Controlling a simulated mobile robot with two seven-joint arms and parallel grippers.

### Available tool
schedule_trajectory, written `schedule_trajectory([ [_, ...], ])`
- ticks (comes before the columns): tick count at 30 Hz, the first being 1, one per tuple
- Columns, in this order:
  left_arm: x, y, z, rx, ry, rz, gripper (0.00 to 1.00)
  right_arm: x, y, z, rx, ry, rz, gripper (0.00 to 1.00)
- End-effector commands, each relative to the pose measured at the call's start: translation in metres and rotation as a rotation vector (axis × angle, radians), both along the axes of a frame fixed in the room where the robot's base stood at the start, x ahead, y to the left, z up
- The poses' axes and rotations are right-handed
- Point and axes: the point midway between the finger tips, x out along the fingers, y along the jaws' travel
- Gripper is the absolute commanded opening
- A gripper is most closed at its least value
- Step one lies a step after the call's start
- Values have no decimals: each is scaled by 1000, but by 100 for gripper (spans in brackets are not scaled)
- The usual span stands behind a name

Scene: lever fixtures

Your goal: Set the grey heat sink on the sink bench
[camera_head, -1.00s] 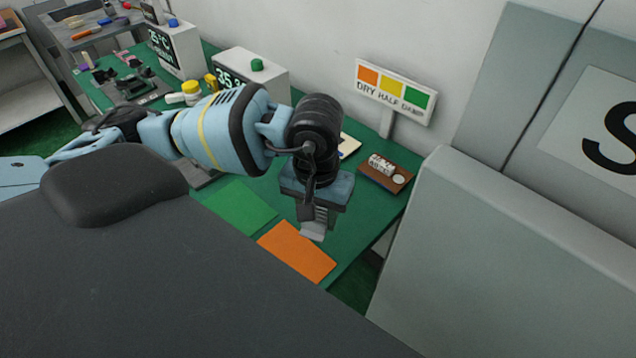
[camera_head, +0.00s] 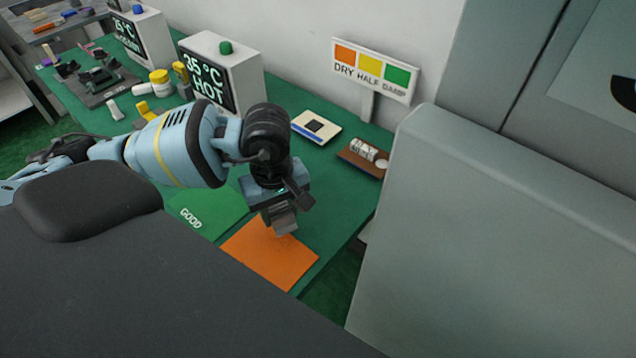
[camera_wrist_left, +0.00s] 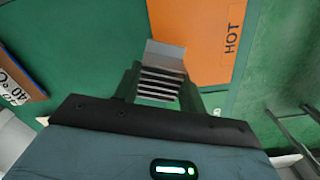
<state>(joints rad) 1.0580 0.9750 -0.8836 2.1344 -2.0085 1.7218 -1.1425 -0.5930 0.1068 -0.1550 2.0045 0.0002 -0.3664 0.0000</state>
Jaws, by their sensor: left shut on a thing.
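The grey heat sink (camera_head: 283,219) is a small finned metal block. My left gripper (camera_head: 276,206) is shut on it and holds it over the green bench top, by the orange mat. In the left wrist view the heat sink (camera_wrist_left: 162,75) shows its dark fins and a pale flat end between the fingers of my left gripper (camera_wrist_left: 160,88). Its flat end overlaps the near edge of the orange mat in that view. The green bench (camera_head: 335,215) may be the sink bench; no label says so. My right gripper is not in view.
The orange mat (camera_head: 268,256) reads HOT in the wrist view. A green mat (camera_head: 205,210) reads GOOD. A grey cabinet (camera_head: 470,240) stands right.

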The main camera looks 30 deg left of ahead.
Motion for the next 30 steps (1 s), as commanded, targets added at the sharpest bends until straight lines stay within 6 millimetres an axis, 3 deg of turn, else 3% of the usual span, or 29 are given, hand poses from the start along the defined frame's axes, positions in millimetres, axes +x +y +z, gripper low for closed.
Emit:
schedule_trajectory([
  [6,44,-18,-2,-2,-1,-1,17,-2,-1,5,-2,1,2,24],
  [15,92,-35,-8,-1,1,-1,17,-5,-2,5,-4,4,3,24],
  [29,113,-43,-11,0,1,-2,17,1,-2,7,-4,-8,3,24],
  [30,111,-42,-20,1,5,-1,17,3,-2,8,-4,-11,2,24],
])
